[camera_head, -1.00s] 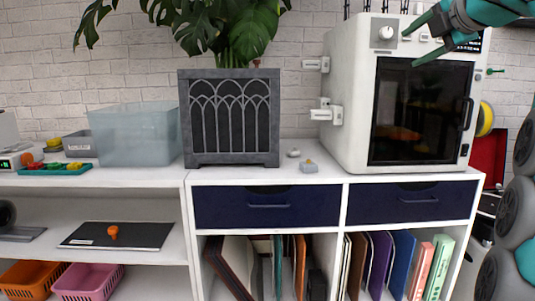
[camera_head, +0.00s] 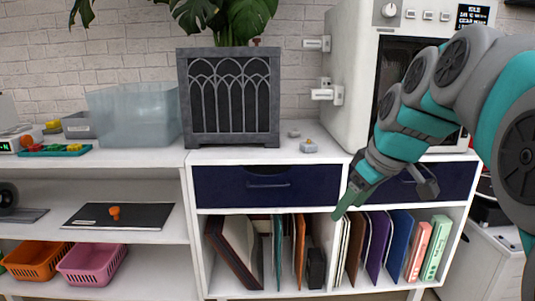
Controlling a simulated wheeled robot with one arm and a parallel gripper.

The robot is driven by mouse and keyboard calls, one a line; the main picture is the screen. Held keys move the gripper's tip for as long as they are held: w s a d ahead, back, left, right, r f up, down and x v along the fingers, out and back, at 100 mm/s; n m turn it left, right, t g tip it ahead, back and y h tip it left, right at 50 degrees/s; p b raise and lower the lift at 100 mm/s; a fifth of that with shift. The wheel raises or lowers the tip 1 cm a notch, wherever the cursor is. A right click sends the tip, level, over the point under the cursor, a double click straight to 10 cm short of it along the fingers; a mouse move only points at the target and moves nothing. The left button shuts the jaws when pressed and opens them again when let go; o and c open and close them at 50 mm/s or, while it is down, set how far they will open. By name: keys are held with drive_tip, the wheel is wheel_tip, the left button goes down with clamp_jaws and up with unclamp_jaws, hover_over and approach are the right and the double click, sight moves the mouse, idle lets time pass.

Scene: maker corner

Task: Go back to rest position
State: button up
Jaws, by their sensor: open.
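My gripper (camera_head: 387,203) is at the right of the head view, at the end of my grey and teal arm. Its two fingers are spread apart and point down, with nothing between them. It hangs in front of the right navy drawer (camera_head: 408,189) and above the upright books and folders (camera_head: 388,243). My arm hides part of that drawer and the lower right of the white machine (camera_head: 352,75).
The left navy drawer (camera_head: 267,186) is shut. A dark arched planter (camera_head: 230,99) and a clear bin (camera_head: 135,115) stand on the counter. Orange (camera_head: 36,258) and pink (camera_head: 92,264) baskets sit on the lower left shelf. A black board (camera_head: 118,216) lies above them.

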drive_tip(key=s+f+m+g+h, duration=0.1)
drive_tip(key=s+f+m+g, duration=0.2)
drive_tip(key=s+f, duration=0.8)
drive_tip(key=s+a+f+m+g+h, duration=0.1)
drive_tip(key=s+f+m+g, duration=0.2)
drive_tip(key=s+f, duration=0.8)
drive_tip(key=s+m, duration=0.1)
drive_tip(key=s, duration=0.5)
drive_tip(key=shift+s+a+f, duration=0.15)
drive_tip(key=shift+s+f, duration=0.1)
drive_tip(key=shift+f, duration=0.15)
